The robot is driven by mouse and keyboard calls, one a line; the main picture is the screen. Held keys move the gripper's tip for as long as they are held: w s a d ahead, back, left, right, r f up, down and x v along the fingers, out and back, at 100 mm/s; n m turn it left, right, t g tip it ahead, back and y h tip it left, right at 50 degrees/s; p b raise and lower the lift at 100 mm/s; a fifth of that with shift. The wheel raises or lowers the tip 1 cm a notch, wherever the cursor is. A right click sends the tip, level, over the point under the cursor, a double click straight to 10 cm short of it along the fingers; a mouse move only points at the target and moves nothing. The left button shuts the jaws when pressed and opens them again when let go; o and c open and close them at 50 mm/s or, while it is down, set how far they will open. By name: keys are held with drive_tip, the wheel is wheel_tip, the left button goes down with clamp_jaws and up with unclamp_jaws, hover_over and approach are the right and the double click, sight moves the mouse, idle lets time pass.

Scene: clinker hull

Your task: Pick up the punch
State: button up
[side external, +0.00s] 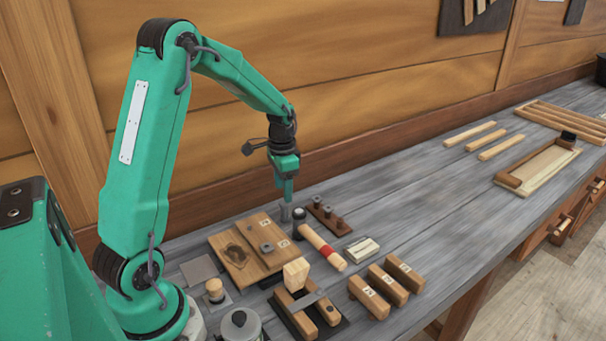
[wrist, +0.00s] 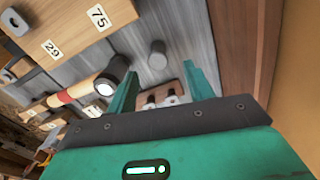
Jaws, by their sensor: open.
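My gripper (side external: 287,196) is open and points down over the back of the bench. In the wrist view its two fingers (wrist: 159,72) stand apart with nothing held between them. No piece is clearly marked as the punch. A small grey upright cylinder (side external: 284,212) stands just below the fingertips; it also shows beyond the fingertips in the wrist view (wrist: 157,55). A dark wood rack (side external: 328,217) with several metal pegs stands right of it, and in the wrist view the rack (wrist: 172,72) shows between the fingers. I cannot tell which metal piece is the punch.
A numbered wooden board (side external: 228,262) lies left; numbered blocks (side external: 385,284) lie in front. The wooden wall (side external: 330,130) rises behind.

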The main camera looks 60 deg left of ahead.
sight(285, 210)
drive_tip(key=shift+a+f, duration=0.15)
drive_tip(key=shift+f, duration=0.05)
drive_tip(key=shift+f, duration=1.2)
drive_tip(key=shift+f, duration=0.1)
drive_tip(key=shift+d+f, duration=0.15)
drive_tip(key=shift+f, duration=1.1)
drive_tip(key=shift+d+f, duration=0.15)
drive_tip(key=shift+f, duration=1.1)
drive_tip(key=shift+c, duration=0.2)
clamp_jaws()
